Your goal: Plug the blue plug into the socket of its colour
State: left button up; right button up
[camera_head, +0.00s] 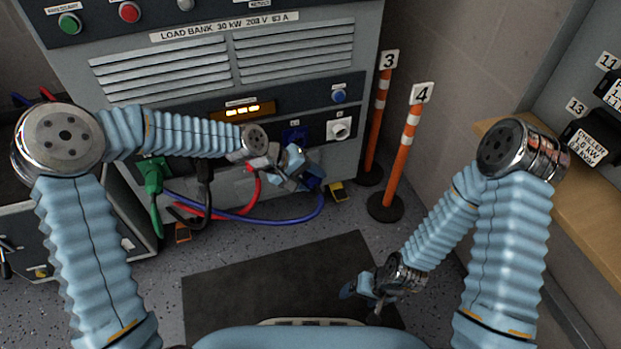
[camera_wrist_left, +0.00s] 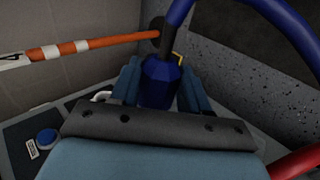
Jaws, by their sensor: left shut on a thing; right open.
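My left gripper (camera_head: 300,172) is shut on the blue plug (camera_head: 314,180) in front of the load bank's lower panel. In the left wrist view the blue plug (camera_wrist_left: 158,82) sits between the two fingers, with its blue cable (camera_wrist_left: 179,12) leaving its back. The blue socket (camera_head: 295,134) is on the panel, just above the gripper and partly covered by it. The plug is apart from that socket; its front end is hidden. My right gripper (camera_head: 362,291) is open and empty, low above the dark mat.
A green plug (camera_head: 153,176) and a black plug (camera_head: 204,172) are at the panel to the left. A red cable (camera_head: 257,190) hangs beside them. A white socket (camera_head: 340,129) is right of the blue one. Orange-striped posts (camera_head: 404,150) stand right. The dark mat (camera_head: 270,280) is clear.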

pick_arm(q)
jog(key=w, duration=0.2)
jog(key=w+a+p, duration=0.1)
jog(key=shift+w+a, duration=0.1)
jog(key=shift+w, duration=0.25)
jog(key=shift+w+a, duration=0.2)
jog(key=shift+w, duration=0.3)
jog(key=shift+w+a, duration=0.15)
jog(key=shift+w, duration=0.35)
jog(key=shift+w+a+p, duration=0.15)
jog(key=shift+w+a, duration=0.1)
jog(key=shift+w, duration=0.55)
jog(key=shift+w+a+p, duration=0.15)
jog(key=shift+w+a, duration=0.1)
jog(key=shift+w, duration=0.55)
jog(key=o, duration=1.4)
jog(key=p+v, duration=0.3)
jog(key=v, duration=0.4)
